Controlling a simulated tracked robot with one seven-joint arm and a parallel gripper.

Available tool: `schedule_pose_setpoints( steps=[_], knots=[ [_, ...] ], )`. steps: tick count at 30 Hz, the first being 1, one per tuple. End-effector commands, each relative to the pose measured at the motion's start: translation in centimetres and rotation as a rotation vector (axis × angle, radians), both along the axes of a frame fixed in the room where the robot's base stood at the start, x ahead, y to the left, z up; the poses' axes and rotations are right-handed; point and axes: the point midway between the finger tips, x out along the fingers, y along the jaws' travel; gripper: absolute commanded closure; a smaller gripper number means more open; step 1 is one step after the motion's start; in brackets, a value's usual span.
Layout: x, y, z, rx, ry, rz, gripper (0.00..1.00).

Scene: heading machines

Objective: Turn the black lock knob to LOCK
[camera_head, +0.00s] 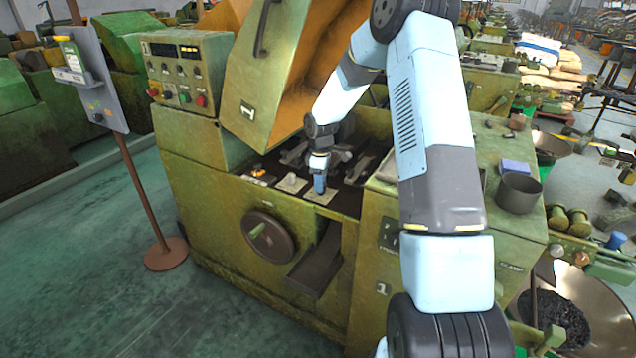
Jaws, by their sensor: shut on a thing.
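My gripper (320,184) points down into the open bed of the green heading machine (215,205), under its raised cover. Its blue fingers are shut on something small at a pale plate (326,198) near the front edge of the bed. The thing between the fingers fits the black lock knob's place, but the fingers hide it. Its turn and any LOCK marking cannot be read at this size.
A second pale plate (291,183) and an orange knob (259,172) lie just left of my gripper. The raised cover (243,90) stands behind. A black handwheel (269,238) and a chute (318,262) are below. A dark pot (519,192) stands right.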

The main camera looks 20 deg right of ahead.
Motion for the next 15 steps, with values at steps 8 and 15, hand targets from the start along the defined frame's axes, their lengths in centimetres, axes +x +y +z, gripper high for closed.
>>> schedule_pose_setpoints(
  steps=[8, 15],
  knots=[
    [0.30, -0.05, 0.22, 0.000, -0.009, -0.001, 0.58],
    [0.15, -0.02, 0.11, 0.000, -0.004, -0.001, 0.35]
  ],
)
